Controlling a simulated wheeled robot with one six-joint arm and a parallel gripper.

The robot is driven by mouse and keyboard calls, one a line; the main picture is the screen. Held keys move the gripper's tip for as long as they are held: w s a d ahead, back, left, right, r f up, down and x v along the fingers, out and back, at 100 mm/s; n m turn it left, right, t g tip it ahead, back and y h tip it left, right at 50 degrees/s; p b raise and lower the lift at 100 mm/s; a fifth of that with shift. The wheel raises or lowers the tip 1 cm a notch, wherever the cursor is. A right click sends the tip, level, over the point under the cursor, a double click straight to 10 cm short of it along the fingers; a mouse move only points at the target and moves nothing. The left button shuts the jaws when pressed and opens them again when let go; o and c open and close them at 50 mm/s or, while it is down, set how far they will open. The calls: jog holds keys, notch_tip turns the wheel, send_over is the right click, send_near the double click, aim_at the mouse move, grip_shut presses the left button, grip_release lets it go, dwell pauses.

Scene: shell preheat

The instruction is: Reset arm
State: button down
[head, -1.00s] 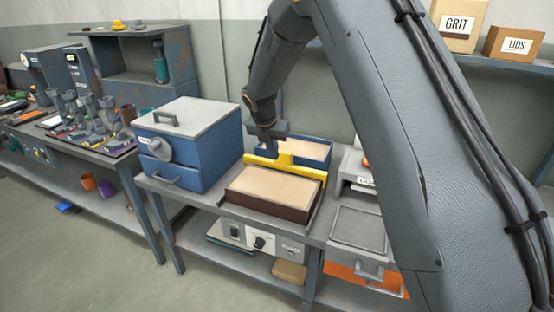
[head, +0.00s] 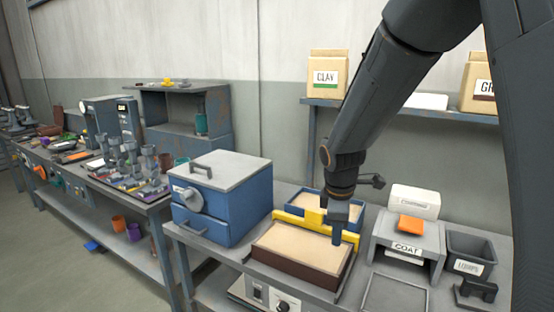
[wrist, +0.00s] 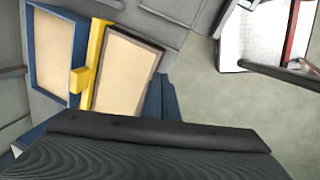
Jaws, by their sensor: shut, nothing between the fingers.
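My gripper (head: 339,224) hangs from my arm over the right end of the sand-filled trays, its fingers shut and empty. Beneath and beside it are a brown-sided tray of pale material (head: 302,247), a yellow bar (head: 313,216) and a blue-rimmed tray (head: 296,203) behind the bar. In the wrist view the brown tray (wrist: 128,72), the yellow bar (wrist: 96,50) and the blue tray (wrist: 54,48) also show. The dark body of my gripper fills the bottom of that view. I cannot tell the exact height of the fingers above the trays.
A blue box with a grey lid (head: 222,200) stands left of the trays. A grey stand labelled COAT (head: 407,247), an orange block (head: 411,225) and a dark bin (head: 470,255) stand right. A shelf (head: 395,108) with a CLAY box (head: 327,74) is behind.

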jog(key=s+d+f+m, duration=0.1)
jog(key=s+m, duration=0.6)
jog(key=s, duration=0.2)
jog(key=s+d+f+m+g+y, duration=0.1)
jog(key=s+d+m, duration=0.1)
jog(key=s+m, duration=0.5)
jog(key=shift+s+d+m, duration=0.25)
jog(key=shift+s+m, duration=0.15)
jog(key=shift+s, duration=0.85)
